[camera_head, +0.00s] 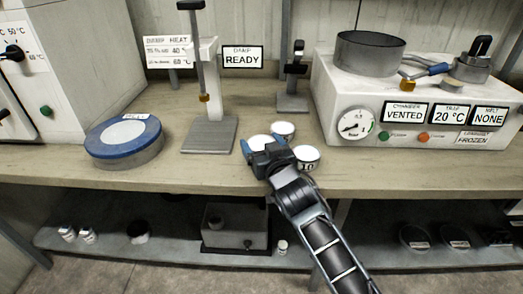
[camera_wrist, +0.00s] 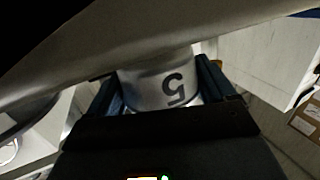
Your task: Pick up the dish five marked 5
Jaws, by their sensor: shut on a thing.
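The dish marked 5 (camera_wrist: 155,88) is a light grey metal cup with a dark 5, which appears upside down in the wrist view. My gripper (camera_wrist: 160,85) has one blue finger on each side of it and is shut on it. In the head view my gripper (camera_head: 268,147) is over the front of the bench, and the dish (camera_head: 259,142) shows partly behind it with a pale top. I cannot tell whether the dish still touches the bench. A dish marked 10 (camera_head: 307,158) stands just right of my gripper, and another pale-topped dish (camera_head: 283,129) stands just behind it.
A press stand (camera_head: 208,135) is behind left, and a blue-rimmed round unit (camera_head: 124,140) is at the left. A white chamber unit (camera_head: 415,110) with a gauge is at the right. A small dark stand (camera_head: 292,100) is at the back. Bare bench (camera_head: 370,172) lies front right.

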